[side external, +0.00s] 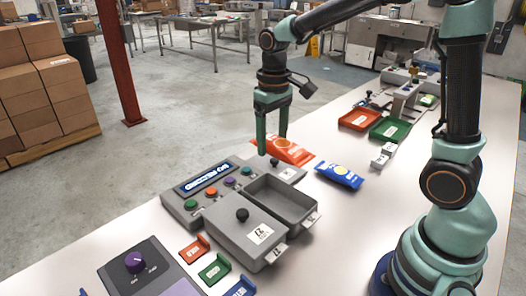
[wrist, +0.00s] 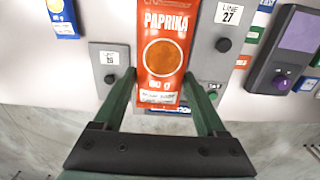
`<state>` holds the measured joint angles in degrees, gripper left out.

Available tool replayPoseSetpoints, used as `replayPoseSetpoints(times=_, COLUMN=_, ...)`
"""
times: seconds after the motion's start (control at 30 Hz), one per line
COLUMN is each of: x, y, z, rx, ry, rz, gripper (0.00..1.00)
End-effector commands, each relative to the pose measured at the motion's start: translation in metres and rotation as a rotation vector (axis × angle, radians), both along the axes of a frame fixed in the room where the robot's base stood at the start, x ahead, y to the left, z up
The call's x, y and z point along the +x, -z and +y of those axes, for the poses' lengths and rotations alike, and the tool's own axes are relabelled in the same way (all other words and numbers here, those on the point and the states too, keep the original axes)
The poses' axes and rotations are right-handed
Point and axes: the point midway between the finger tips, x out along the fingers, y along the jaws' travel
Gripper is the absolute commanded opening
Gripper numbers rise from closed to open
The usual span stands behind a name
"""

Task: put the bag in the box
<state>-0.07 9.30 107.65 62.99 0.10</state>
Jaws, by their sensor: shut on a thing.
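An orange bag marked PAPRIKA (wrist: 165,20) is held between the green fingers of my gripper (wrist: 160,76) in the wrist view. In the side view my gripper (side external: 272,145) is shut on this orange bag (side external: 293,152), above and behind the grey boxes. An open grey box (side external: 308,207) lies below and nearer the camera, and looks empty. Beside it on the left is a grey section with a black knob and white label (side external: 243,222), apparently closed. The bag hides much of what is under it in the wrist view.
A control panel with coloured buttons (side external: 186,205) stands left of the boxes. A blue bag (side external: 339,175) lies on the table to the right. Red (side external: 359,118) and green (side external: 390,128) trays stand farther back. Small coloured holders (side external: 214,270) sit at the front.

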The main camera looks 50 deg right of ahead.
Motion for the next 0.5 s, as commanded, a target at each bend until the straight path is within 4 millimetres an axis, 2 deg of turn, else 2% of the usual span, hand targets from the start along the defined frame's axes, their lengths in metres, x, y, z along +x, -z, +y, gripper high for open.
replayPoseSetpoints(times=0.03, x=-0.001, y=0.014, z=0.000, rx=0.000, ry=0.000, rz=0.007, gripper=0.19)
replayPoseSetpoints(times=0.3, x=-0.001, y=0.078, z=0.000, rx=0.000, ry=0.000, rz=0.006, gripper=0.19)
replayPoseSetpoints(times=0.5, x=0.000, y=0.103, z=-0.001, rx=0.000, ry=0.000, rz=0.001, gripper=0.19)
